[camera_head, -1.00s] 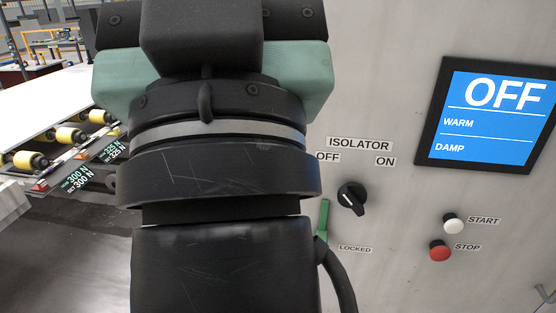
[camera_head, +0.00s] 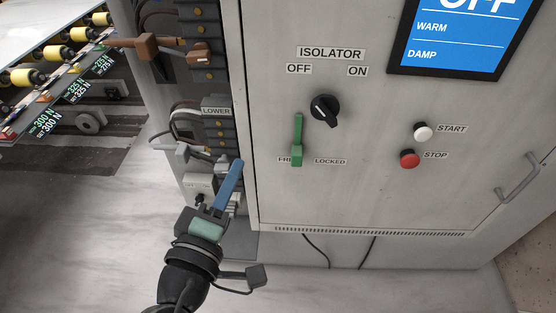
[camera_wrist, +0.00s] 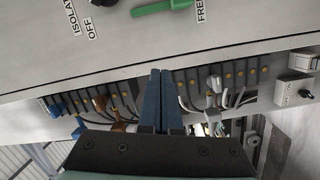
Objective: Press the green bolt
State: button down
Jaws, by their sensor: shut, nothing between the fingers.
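The green bolt (camera_head: 298,141) is on the front of the grey cabinet, below the isolator knob. It has a tall upright bar above a small block. The block is between the FREE and LOCKED labels and covers part of FREE. In the wrist view the bolt (camera_wrist: 162,7) lies sideways at the top edge, partly cut off. My gripper (camera_head: 238,164) has blue fingers and is low and left of the bolt, apart from it, in front of the cabinet's side wiring. In the wrist view its fingers (camera_wrist: 161,74) are together with nothing between them.
The black isolator knob (camera_head: 323,109), white START button (camera_head: 423,132) and red STOP button (camera_head: 410,158) are on the same face. The screen (camera_head: 455,40) is above. Terminal blocks and wires (camera_head: 190,130) fill the open section at left. Rollers (camera_head: 55,60) stand farther left.

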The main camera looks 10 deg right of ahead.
aim_at(288, 148)
jog(key=s+f+n, duration=0.2)
jog(key=f, duration=0.1)
jog(key=s+f, duration=0.1)
jog(key=f, duration=0.1)
jog(key=shift+a+n+h, duration=0.25)
jog(key=shift+n+h, duration=0.15)
jog(key=shift+w, duration=0.1)
jog(key=p+x, duration=0.3)
jog(key=x, duration=0.6)
jog(key=shift+w+d+p, duration=0.3)
jog(key=shift+p, duration=0.1)
jog(key=d+p, duration=0.2)
jog(key=d, duration=0.1)
jog(key=shift+s, duration=0.3)
jog(key=shift+s+d+f, duration=0.15)
jog(key=shift+d, duration=0.35)
